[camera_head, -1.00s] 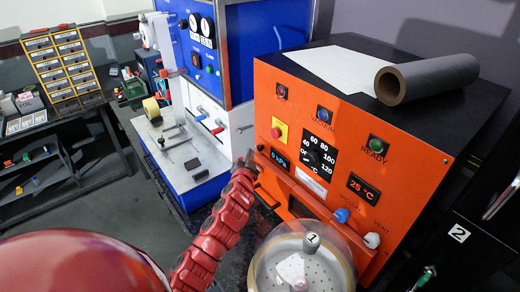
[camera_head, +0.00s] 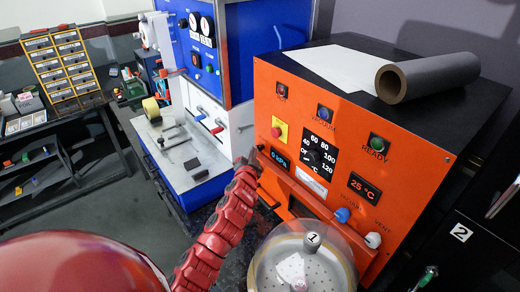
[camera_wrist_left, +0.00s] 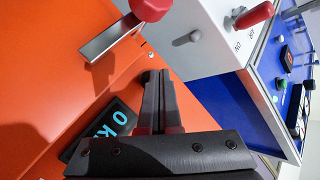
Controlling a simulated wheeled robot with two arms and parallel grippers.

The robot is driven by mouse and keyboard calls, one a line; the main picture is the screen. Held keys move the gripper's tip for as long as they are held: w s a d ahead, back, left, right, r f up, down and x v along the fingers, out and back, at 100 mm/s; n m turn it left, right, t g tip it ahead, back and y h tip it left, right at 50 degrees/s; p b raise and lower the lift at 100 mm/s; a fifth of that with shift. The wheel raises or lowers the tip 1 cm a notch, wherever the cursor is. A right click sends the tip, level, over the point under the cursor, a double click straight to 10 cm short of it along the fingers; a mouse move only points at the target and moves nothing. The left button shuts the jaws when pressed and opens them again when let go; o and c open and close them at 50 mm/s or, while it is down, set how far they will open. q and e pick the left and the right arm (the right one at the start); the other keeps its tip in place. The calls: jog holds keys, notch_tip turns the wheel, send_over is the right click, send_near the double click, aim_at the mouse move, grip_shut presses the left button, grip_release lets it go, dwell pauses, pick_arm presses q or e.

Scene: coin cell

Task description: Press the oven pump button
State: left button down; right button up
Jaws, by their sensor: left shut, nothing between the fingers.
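The orange oven (camera_head: 330,155) stands at centre right. Its front carries a red button on a yellow plate (camera_head: 279,130), a 0 kPa display (camera_head: 280,159) and a black dial (camera_head: 318,154). I cannot read a pump label on any button. My left gripper (camera_head: 247,160) is at the oven's left front edge, beside the display and lower left of the red button. In the left wrist view my left gripper (camera_wrist_left: 155,75) is shut and empty, close to the orange face; contact cannot be told. The display (camera_wrist_left: 105,128) shows partly behind it. My right gripper is out of view.
A red knob on a metal bracket (camera_wrist_left: 112,38) juts from the orange face near my fingers. The white and blue machine (camera_head: 225,55) stands left of the oven. A clear round chamber (camera_head: 300,265) sits in front. A grey roll (camera_head: 428,78) lies on the oven.

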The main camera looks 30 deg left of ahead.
pick_arm(q)
jog(key=shift+w+d, duration=0.15)
jog(key=shift+w, duration=0.15)
dwell(0.5)
jog(key=shift+s+a, duration=0.2)
jog(key=shift+s, duration=0.3)
jog(key=shift+s+a, duration=0.15)
jog(key=shift+s, duration=0.3)
jog(key=s+a+p, duration=0.2)
jog(key=s, duration=0.3)
jog(key=shift+s+a, duration=0.2)
jog(key=shift+s, duration=0.05)
